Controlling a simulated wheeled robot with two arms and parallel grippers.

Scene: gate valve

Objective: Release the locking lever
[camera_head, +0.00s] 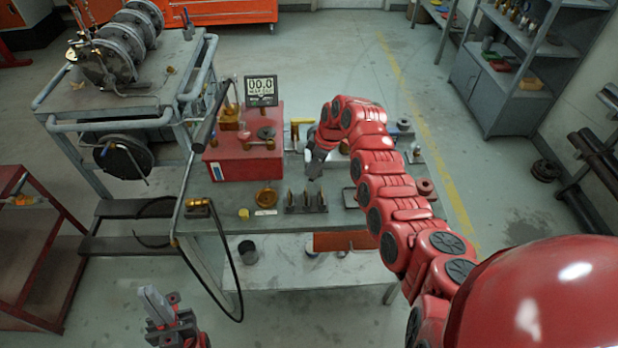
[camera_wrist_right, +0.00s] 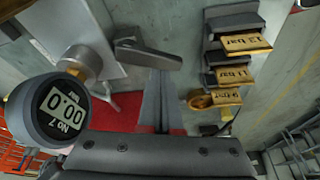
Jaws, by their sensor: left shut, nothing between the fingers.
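A dark grey lever (camera_wrist_right: 148,54) crosses the tips of my right gripper (camera_wrist_right: 162,75) in the right wrist view. It lies close to a brass-collared fitting (camera_wrist_right: 80,62). The fingers lie close together, but the lever hides their tips, so I cannot tell whether they hold it. In the head view my right gripper (camera_head: 316,163) hangs over the workbench (camera_head: 335,212), right of the red box (camera_head: 243,160) and beside a yellow T-shaped handle (camera_head: 300,128). The lever cannot be made out there. My left gripper (camera_head: 158,305) is shut and empty, low in front of the bench.
A round gauge (camera_wrist_right: 62,112) reads 00.0 beside my right gripper. Several blocks with brass "bar" labels (camera_wrist_right: 238,76) stand to its right. A black hose (camera_head: 222,255) hangs off the bench's left front. A cart (camera_head: 150,95) with discs stands behind left.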

